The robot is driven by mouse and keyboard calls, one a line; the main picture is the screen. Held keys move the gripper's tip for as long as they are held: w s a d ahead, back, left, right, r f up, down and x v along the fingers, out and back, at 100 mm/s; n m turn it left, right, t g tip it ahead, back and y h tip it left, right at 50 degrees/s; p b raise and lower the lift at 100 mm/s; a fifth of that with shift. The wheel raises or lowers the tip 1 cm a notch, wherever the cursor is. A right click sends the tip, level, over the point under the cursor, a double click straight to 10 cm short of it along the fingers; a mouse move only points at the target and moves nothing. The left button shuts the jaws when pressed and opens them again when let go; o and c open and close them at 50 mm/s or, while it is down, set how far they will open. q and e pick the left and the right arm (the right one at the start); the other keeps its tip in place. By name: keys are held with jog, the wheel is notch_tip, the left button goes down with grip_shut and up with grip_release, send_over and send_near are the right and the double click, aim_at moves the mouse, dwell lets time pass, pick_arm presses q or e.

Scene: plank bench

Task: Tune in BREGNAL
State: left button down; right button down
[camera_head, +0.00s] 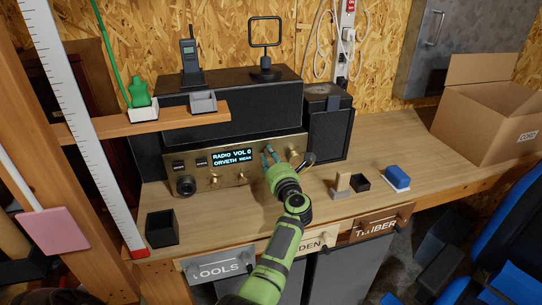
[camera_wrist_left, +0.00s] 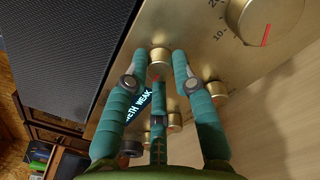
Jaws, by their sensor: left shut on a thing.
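The brass-fronted radio (camera_head: 222,181) stands at the back of the bench under a black cabinet. Its lit display (camera_head: 234,157) reads "RADIO VOL.0" and "ORVETH WEAK". My left gripper (camera_head: 268,157) is at the panel, right of the display. In the left wrist view its teal fingers close around a small brass knob (camera_wrist_left: 159,61). A larger knob (camera_wrist_left: 265,22) with a red mark and a numbered scale is beside it; it also shows in the head view (camera_head: 296,154). Several small knobs sit on the panel. The right gripper is not in view.
A dark speaker (camera_head: 327,125) stands right of the radio. A cardboard box (camera_head: 487,125) is at the right. A shelf (camera_head: 150,128) juts out above left.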

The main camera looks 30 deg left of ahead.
pick_arm(q)
jog(key=shift+s+f+m, duration=0.1)
jog(key=shift+f+m, duration=0.25)
jog(key=shift+m, duration=0.05)
jog(key=c, duration=1)
grip_release()
jog(key=shift+r, duration=0.15)
notch_tip(320, 180, up, 10)
